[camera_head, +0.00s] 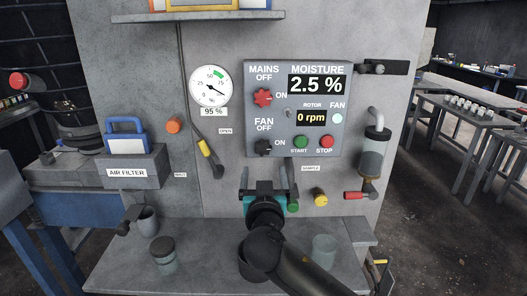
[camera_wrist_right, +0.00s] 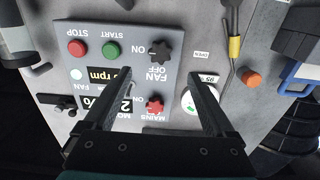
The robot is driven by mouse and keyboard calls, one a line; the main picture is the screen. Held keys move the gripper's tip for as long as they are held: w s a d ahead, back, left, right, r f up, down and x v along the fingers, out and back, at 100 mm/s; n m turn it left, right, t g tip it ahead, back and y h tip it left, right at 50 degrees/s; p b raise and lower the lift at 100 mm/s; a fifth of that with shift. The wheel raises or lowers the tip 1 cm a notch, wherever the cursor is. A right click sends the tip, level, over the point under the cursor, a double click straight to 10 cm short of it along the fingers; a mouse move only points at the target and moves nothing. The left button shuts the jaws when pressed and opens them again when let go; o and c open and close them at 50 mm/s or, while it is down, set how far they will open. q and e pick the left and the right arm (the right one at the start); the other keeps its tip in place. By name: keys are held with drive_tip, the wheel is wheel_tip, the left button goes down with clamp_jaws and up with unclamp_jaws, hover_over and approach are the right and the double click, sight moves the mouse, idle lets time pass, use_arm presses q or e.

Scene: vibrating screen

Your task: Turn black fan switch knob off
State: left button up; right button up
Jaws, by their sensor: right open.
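The black fan switch knob (camera_head: 263,148) sits at the lower left of the grey control panel (camera_head: 325,80), between FAN OFF and ON labels. In the upside-down right wrist view the black knob (camera_wrist_right: 160,50) shows beyond the fingertips. I cannot tell clearly which way it points. My right gripper (camera_head: 267,172) is open and empty, just below the knob in the head view, fingers toward the panel. In the wrist view my right gripper (camera_wrist_right: 159,79) has its fingers wide apart, and nothing is between them. My left gripper is not in view.
The red mains knob (camera_head: 262,97) is above the fan knob. The green start button (camera_head: 301,142) and red stop button (camera_head: 326,143) are to its right. A yellow-handled lever (camera_head: 204,147) hangs left of the panel. A grey ledge (camera_head: 205,262) runs below.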

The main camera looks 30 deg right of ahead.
sight(263, 151)
drive_tip(key=p+x, duration=0.1)
drive_tip(key=x, duration=1)
drive_tip(key=shift+d, duration=0.1)
drive_tip(key=c, duration=1.3)
